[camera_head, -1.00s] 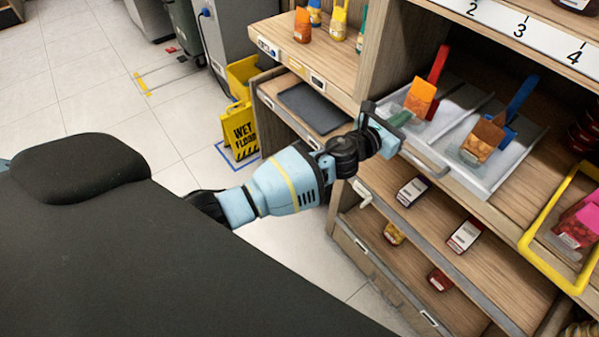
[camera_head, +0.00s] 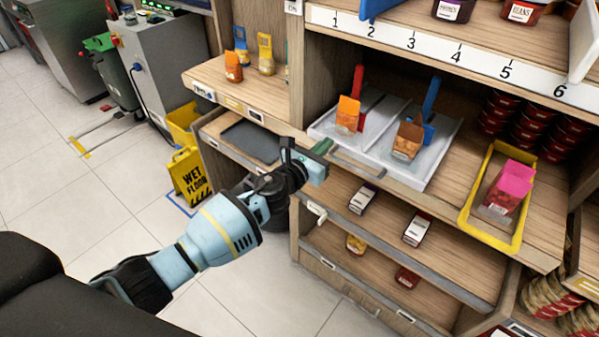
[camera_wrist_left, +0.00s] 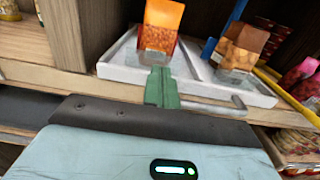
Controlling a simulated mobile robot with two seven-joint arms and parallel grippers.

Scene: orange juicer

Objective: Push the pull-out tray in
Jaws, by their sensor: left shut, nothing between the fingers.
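The pull-out tray (camera_head: 376,147) is a pale grey-white tray with raised dividers on the middle shelf. A metal bar handle (camera_head: 357,165) runs along its front. An orange packet (camera_head: 348,114) and a brown-orange packet (camera_head: 407,140) stand in it, with red and blue pieces behind them. My left gripper (camera_head: 325,146) is at the tray's front left, beside the handle's left end. In the left wrist view its green fingers (camera_wrist_left: 161,74) are shut and empty, pointing at the tray's front wall (camera_wrist_left: 120,72). I cannot tell if they touch it. My right gripper is out of view.
A yellow-rimmed bin (camera_head: 470,215) with a pink-topped packet sits right of the tray. Lower shelves hold several jars or boxes (camera_head: 417,229). A dark flat tray (camera_head: 250,142) lies left. A yellow wet-floor sign (camera_head: 190,175) stands on the open floor.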

